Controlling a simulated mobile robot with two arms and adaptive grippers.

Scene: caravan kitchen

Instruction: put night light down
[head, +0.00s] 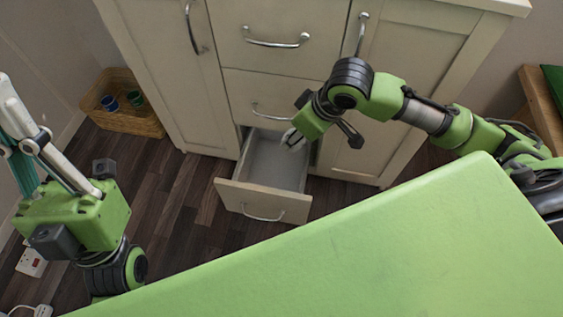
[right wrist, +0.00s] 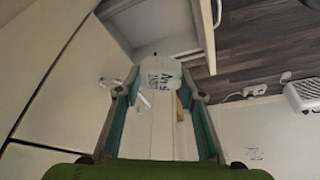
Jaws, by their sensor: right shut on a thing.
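My right gripper (head: 293,138) is shut on a small white rounded object with dark markings, which I take to be the night light (right wrist: 160,72). In the right wrist view it sits between the tips of the two teal-lined fingers. In the head view the gripper reaches over the open bottom drawer (head: 262,188), near its back. I cannot tell whether the light touches the drawer. The visible drawer floor looks empty. My left gripper (head: 20,130) is at the left edge, pointing up, away from the drawer; its fingertips are partly cut off.
The cream cabinet (head: 190,110) has closed drawers above the open one and doors on both sides. A wicker basket (head: 122,122) with blue and green cups stands on the floor at left. A power strip (head: 32,262) lies at lower left. The dark wood floor before the drawer is clear.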

